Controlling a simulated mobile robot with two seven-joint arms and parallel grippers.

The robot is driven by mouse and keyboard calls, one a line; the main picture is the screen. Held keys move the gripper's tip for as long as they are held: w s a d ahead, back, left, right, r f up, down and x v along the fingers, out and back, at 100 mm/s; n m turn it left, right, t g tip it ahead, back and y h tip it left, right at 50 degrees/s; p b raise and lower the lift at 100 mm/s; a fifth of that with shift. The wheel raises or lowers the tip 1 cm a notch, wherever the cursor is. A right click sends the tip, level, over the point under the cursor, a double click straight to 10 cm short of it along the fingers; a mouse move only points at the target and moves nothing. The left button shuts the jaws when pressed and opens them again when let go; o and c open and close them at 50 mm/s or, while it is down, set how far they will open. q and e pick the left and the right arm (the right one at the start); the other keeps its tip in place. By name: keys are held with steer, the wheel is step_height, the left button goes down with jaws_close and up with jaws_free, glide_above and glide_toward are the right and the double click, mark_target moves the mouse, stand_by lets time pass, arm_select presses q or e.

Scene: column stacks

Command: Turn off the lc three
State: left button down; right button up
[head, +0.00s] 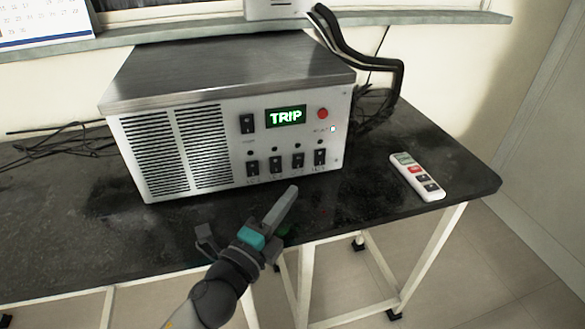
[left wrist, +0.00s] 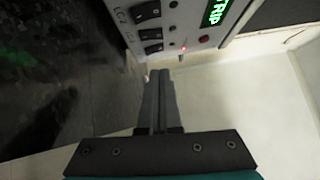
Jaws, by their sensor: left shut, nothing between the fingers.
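A grey metal power box (head: 230,75) stands on the black table with a green "TRIP" display (head: 286,116). Along its lower front is a row of black rocker switches with tiny labels. The third from the left (head: 297,160) appears to be lc three; the small label is hard to read. It also seems to show in the left wrist view (left wrist: 150,34). I cannot tell which way it is tipped. My left gripper (head: 292,190) is shut and empty, its tips just below and in front of that switch, apparently apart from the box. My right gripper is not in view.
Another black switch (head: 247,123) and a red button (head: 323,113) flank the display. A white remote (head: 417,176) lies on the table (head: 60,235) at right. Black cables (head: 365,65) run behind the box. Table space before the box is clear.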

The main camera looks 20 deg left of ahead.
mark_target(300, 158)
arm_select(q)
steer(key=x, duration=0.3)
steer(key=shift+w+r, duration=0.1)
steer(key=shift+w, duration=0.3)
steer(key=w, duration=0.1)
steer(key=w+a, duration=0.1)
steer(key=shift+w+a+r, duration=0.1)
steer(key=shift+w+a, duration=0.1)
steer(key=shift+w, duration=0.15)
steer(key=shift+w+a+r, duration=0.1)
steer(key=shift+w+a, duration=0.2)
steer(key=shift+w, duration=0.2)
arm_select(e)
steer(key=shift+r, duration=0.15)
arm_select(q)
steer(key=shift+r, duration=0.1)
steer(key=shift+w+a+r+p, duration=0.15)
steer(key=shift+w+p, duration=0.05)
steer(key=shift+p, duration=0.85)
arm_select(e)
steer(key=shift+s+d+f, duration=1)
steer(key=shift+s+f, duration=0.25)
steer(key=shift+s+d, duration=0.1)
